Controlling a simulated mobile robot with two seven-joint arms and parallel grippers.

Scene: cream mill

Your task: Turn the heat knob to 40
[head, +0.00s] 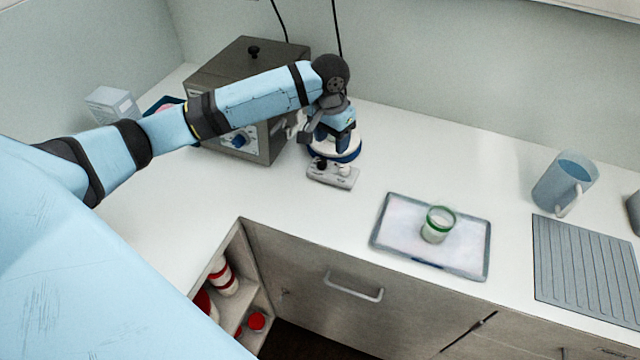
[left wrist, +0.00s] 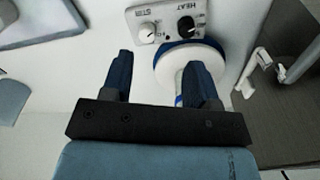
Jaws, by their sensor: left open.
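The hotplate stirrer has a white round top with a blue rim (head: 340,153) and a pale control panel (head: 332,178). In the left wrist view the panel carries a black knob under the word HEAT (left wrist: 187,20) and a white knob (left wrist: 147,33) to its left. The angle of the heat knob and its scale are too small to read. My left gripper (head: 332,142) points down above the hotplate; in the left wrist view it (left wrist: 157,62) is open and empty, its fingers apart from both knobs. My right gripper is not in view.
A grey-brown oven box (head: 270,150) stands left of the hotplate. To the right lie a tray (head: 385,235) with a green-rimmed jar (head: 437,226), a blue mug (head: 565,185) and a ridged mat (head: 585,260). The counter between hotplate and tray is clear.

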